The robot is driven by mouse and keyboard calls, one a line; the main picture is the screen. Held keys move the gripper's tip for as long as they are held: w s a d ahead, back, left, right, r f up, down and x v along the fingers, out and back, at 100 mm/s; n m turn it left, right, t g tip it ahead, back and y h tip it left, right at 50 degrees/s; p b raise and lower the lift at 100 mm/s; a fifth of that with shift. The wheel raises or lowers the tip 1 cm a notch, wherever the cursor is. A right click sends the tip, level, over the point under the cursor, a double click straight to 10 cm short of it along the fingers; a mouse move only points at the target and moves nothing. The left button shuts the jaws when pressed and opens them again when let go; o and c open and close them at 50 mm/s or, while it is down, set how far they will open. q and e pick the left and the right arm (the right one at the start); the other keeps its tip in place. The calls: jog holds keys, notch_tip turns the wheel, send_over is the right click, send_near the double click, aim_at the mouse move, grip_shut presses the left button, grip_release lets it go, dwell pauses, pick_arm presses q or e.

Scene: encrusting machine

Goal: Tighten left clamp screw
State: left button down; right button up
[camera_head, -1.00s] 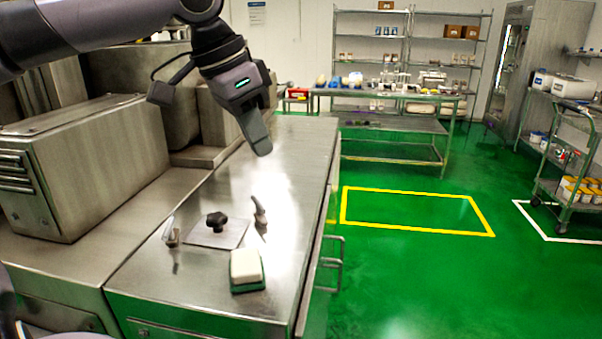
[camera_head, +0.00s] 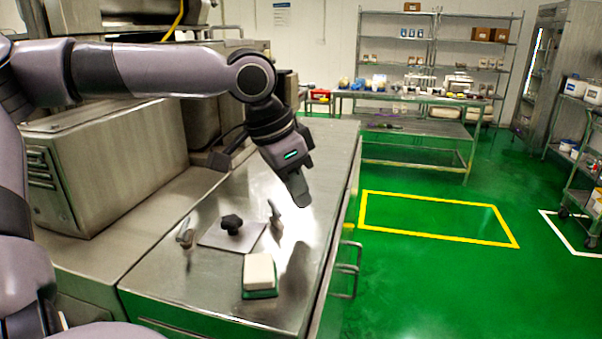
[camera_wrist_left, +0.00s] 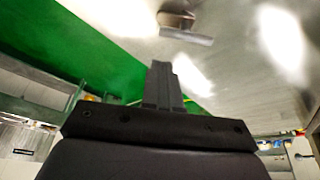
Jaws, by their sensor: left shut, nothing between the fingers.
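On the steel bench top lies a thin grey plate (camera_head: 248,238) with a black star-shaped knob (camera_head: 231,224) on it. A small metal clamp handle (camera_head: 186,233) stands at its left side, and a second metal handle (camera_head: 275,215) stands at its right side. I cannot tell which part is the left clamp screw. My left gripper (camera_head: 299,196) is shut and empty, tilted down over the bench, just above and right of the right handle in the picture. In the left wrist view the shut fingers (camera_wrist_left: 163,85) point toward a small metal piece (camera_wrist_left: 183,28), apart from it. My right gripper is out of view.
A white block on a green base (camera_head: 260,272) sits on the bench in front of the plate. A steel machine housing (camera_head: 105,165) stands on the left. The bench's right edge has handles (camera_head: 345,268) below it. The bench behind the plate is clear.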

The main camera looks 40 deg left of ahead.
pick_arm(q)
jog(key=shift+s+a+f, duration=0.1)
jog(key=shift+s+a, duration=0.15)
jog(key=shift+s, duration=0.3)
jog(key=shift+s+a+f, duration=0.1)
jog(key=shift+s+a, duration=0.1)
jog(key=shift+s, duration=0.35)
